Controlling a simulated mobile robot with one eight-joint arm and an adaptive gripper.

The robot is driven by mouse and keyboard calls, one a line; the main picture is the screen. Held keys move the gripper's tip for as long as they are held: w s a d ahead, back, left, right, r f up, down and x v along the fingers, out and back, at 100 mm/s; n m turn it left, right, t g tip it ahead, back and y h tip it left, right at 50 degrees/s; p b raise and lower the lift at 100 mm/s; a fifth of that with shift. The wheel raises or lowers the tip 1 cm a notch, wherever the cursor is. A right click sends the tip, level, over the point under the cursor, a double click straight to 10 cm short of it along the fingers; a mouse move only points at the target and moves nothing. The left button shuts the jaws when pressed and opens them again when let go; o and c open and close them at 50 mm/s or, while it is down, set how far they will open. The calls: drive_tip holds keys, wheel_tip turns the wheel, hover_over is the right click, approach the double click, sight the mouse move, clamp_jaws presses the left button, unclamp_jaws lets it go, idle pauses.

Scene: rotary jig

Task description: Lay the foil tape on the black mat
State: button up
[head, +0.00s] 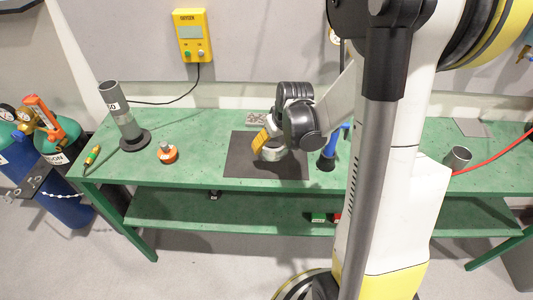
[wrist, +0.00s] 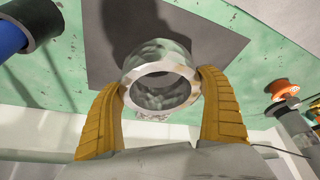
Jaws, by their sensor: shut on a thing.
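The foil tape (wrist: 158,52) is a silver ring in the wrist view, between the two yellow-orange fingers of my gripper (wrist: 162,82). The fingers press on its opposite sides. In the head view the foil tape (head: 273,155) shows partly below my gripper (head: 266,146), over the black mat (head: 238,168). The mat is a flat dark rectangle on the green bench; it also shows behind the tape in the wrist view (wrist: 215,42). A dark shadow falls on the mat beside the tape. I cannot tell whether the tape touches the mat.
A blue tool with a dark base (head: 326,162) stands just right of the mat. An orange spool (head: 168,155) and a grey tube on a black base (head: 122,115) stand to the left. A grey cup (head: 458,158) is at the right. The bench between spool and mat is clear.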

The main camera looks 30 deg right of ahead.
drive_tip(key=shift+w+a+f, duration=0.2)
drive_tip(key=shift+w+f, duration=0.25)
drive_tip(key=shift+w, duration=0.2)
drive_tip(key=shift+w+a+f, duration=0.15)
drive_tip(key=shift+w+f, duration=0.3)
drive_tip(key=shift+w, duration=0.15)
drive_tip(key=shift+f+b, duration=1.05)
drive_tip(key=shift+f, duration=0.8)
drive_tip(key=shift+f, duration=0.25)
drive_tip(key=o, duration=1.1)
drive_tip(key=shift+o, duration=0.2)
drive_tip(key=shift+r, duration=0.1)
